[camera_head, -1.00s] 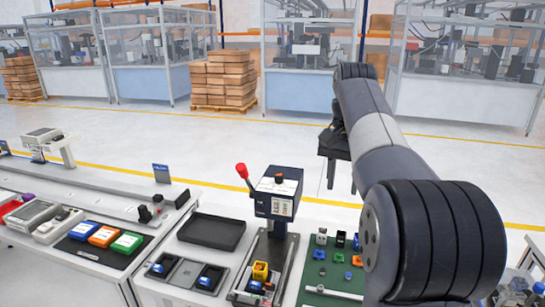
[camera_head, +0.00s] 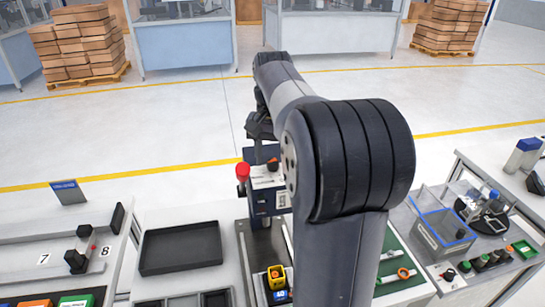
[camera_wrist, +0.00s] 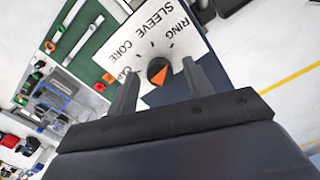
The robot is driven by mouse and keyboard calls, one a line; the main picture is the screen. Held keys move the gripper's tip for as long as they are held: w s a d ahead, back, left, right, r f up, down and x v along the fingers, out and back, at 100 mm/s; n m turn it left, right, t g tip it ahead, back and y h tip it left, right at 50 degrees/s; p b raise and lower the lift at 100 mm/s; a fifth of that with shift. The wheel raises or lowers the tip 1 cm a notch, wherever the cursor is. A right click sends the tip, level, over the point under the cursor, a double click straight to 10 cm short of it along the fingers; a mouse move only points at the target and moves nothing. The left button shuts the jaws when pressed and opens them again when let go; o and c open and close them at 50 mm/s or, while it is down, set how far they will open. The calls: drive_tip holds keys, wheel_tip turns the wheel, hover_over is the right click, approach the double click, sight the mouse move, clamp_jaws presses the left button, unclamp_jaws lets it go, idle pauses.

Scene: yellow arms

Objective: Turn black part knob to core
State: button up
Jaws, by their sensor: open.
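The black knob (camera_wrist: 159,71) has an orange pointer mark and sits on a white dial plate (camera_wrist: 150,40) printed RING, SLEEVE, CORE and a partly hidden label that looks like CAP. I cannot tell firmly which label the pointer faces. In the head view the knob (camera_head: 273,163) shows small on top of the dark blue press head (camera_head: 262,195). My gripper (camera_wrist: 159,75) is open, its two fingers to either side of the knob in the wrist view, with visible gaps. The head view shows my gripper (camera_head: 262,128) above the press; my arm hides part of it.
A red-tipped lever (camera_head: 243,172) stands at the press's left. A black tray (camera_head: 180,248) lies left, and a yellow part (camera_head: 276,278) sits below the press. A green mat (camera_head: 395,265) lies right. A clear-walled blue-edged box (camera_head: 442,235) stands further right.

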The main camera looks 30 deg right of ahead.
drive_tip(key=shift+f, duration=0.2)
drive_tip(key=c, duration=1)
